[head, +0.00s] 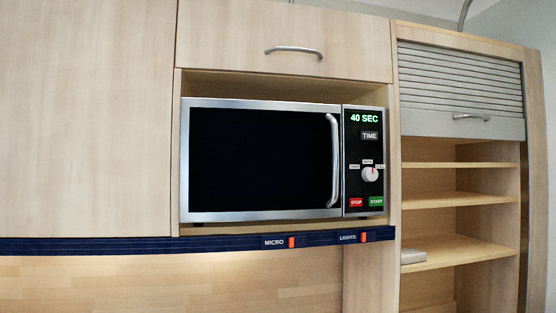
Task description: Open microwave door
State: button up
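The microwave (340,214) sits in an open niche of the light wood cabinet in the head view. Its door (260,158) has a dark window in a silver frame and looks shut. The vertical silver door handle (334,160) is at the door's right edge. To its right is the dark control panel (365,142), with a green "40 SEC" display, a round knob (371,174), a red STOP button (356,202) and a green START button (376,201). My gripper is not in view.
A dark blue rail (130,244) with MICRO and LIGHTS switches runs below the niche. A wood cabinet front (300,35) with a handle is above. Open shelves (455,202) and a grey roller shutter (460,85) are at right. A large plain panel (85,120) is at left.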

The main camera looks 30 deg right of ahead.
aim_at(241, 160)
jog(key=u, duration=0.1)
jog(key=k, duration=1.8)
jog(key=z, duration=0.6)
jog(key=i, duration=1.7)
jog(key=z, duration=0.05)
